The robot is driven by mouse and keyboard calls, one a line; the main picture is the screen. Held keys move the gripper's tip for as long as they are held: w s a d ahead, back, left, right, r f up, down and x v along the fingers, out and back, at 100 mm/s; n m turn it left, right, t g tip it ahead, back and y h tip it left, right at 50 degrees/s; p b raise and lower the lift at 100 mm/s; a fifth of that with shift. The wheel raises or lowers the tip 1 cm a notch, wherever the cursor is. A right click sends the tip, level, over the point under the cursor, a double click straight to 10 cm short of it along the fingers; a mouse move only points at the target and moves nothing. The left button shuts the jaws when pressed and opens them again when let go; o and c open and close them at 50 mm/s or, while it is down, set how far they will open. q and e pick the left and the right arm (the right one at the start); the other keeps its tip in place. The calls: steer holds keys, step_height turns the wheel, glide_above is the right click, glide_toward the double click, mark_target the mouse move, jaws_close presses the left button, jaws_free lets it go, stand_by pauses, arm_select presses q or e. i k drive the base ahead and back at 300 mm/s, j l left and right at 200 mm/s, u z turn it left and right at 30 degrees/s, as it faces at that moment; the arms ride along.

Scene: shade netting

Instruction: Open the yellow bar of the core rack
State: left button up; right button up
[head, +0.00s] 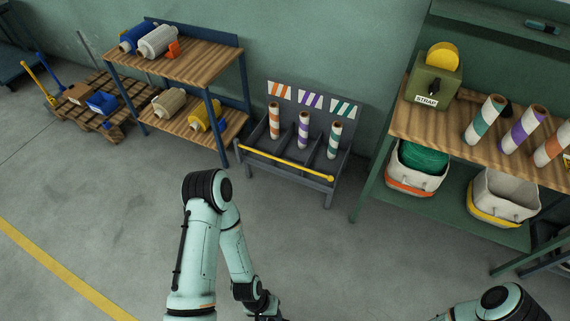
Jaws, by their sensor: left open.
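The core rack (262,133) is a dark grey floor rack by the wall, with divided compartments and striped label cards behind them. The yellow bar (285,163) runs across its front, sloping slightly down to the right, with a round knob at its right end. An orange-striped core (274,120), a purple-striped core (303,130) and a green-striped core (334,139) stand in the rack behind the bar. My left gripper (266,309) is low at the bottom edge, partly cut off, open and well short of the rack. My right gripper is out of view; only part of that arm shows.
A wooden workbench (432,128) at right holds a strap box (432,85) and striped cores, with bins below. A wooden shelf unit (190,62) with rolls stands left of the rack. Grey floor (330,255) in front of the rack is clear.

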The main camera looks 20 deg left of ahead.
mark_target(330, 177)
steer(key=i+j, duration=0.2)
steer(key=j, duration=0.15)
steer(key=i+j, duration=0.15)
steer(key=j, duration=0.2)
steer(key=i+j+z, duration=0.1)
steer(key=j, duration=0.25)
steer(key=i+j, duration=1.05)
steer(key=j, duration=0.2)
